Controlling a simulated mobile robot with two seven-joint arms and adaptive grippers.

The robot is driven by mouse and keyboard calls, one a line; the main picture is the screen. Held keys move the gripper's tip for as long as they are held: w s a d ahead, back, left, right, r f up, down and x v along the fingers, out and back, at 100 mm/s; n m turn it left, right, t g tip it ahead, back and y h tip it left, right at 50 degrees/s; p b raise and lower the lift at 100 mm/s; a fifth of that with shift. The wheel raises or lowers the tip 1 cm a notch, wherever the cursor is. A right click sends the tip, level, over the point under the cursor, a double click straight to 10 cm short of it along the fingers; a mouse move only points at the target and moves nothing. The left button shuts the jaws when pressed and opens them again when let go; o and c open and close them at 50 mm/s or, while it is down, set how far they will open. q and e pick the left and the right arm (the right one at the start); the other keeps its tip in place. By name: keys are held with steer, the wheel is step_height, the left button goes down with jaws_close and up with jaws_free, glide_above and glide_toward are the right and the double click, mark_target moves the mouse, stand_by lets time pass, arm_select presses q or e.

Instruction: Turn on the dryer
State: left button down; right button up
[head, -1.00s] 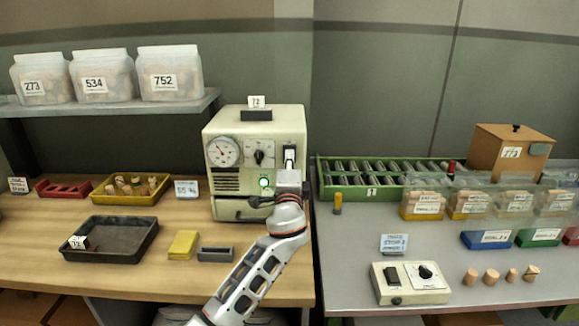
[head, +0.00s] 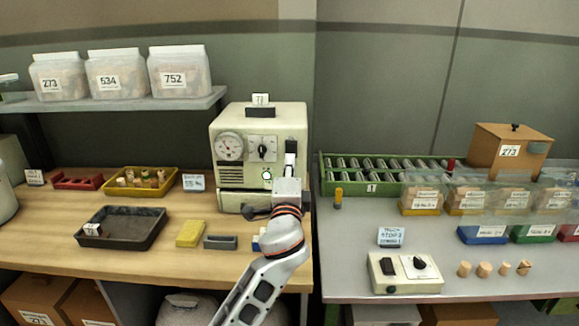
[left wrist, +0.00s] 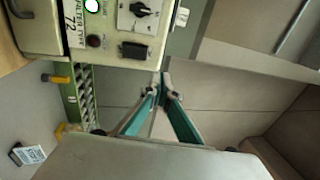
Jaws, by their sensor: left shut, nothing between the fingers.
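The dryer (head: 228,182) is a cream metal box with a round gauge, a black knob (head: 262,149) and a small green light (head: 267,175) on its front. A dark rocker switch (head: 291,144) is at the front's upper right. It also shows in the left wrist view (left wrist: 133,50), near the knob and a dark red button (left wrist: 94,41). My left gripper (head: 290,155) is in front of the dryer's right side, just below the switch. In the left wrist view its fingertips (left wrist: 164,82) meet with nothing between them, apart from the switch. My right gripper is not in view.
A dark tray (head: 125,245), yellow block (head: 190,233) and grey holder (head: 221,242) lie on the wooden bench before the dryer. A green rack (head: 330,182) is close on its right. A control box (head: 405,286) and several corks stand on the grey table.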

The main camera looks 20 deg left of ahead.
arm_select(q)
steer(key=shift+s+d+r, duration=0.15)
steer(key=shift+s+d, duration=0.05)
steer(key=shift+s, duration=0.65)
steer(key=s+a+f+n+g, duration=0.25)
steer(key=s+a+f, duration=0.3)
steer(key=f, duration=0.35)
steer(key=s+a+f+n+g, duration=0.2)
steer(key=s+a+f+g, duration=0.15)
steer(key=s+f, duration=0.5)
steer(key=s+a+f+n+g, duration=0.1)
steer(key=s+a+f+g, duration=0.1)
steer(key=s+f, duration=0.4)
steer(key=s+a+f+n+g+h, duration=0.1)
steer(key=s+a+f+g, duration=0.15)
steer(key=s, duration=0.65)
steer(key=s+a+f+n+g, duration=0.1)
steer(key=s+f+g, duration=0.1)
steer(key=s+f, duration=0.4)
steer(key=d+f+n+t+h, duration=0.3)
steer(key=d+f+h, duration=0.4)
steer(key=d+f, duration=0.6)
steer(key=d+t, duration=0.1)
steer(key=d, duration=0.2)
steer(key=shift+w, duration=0.35)
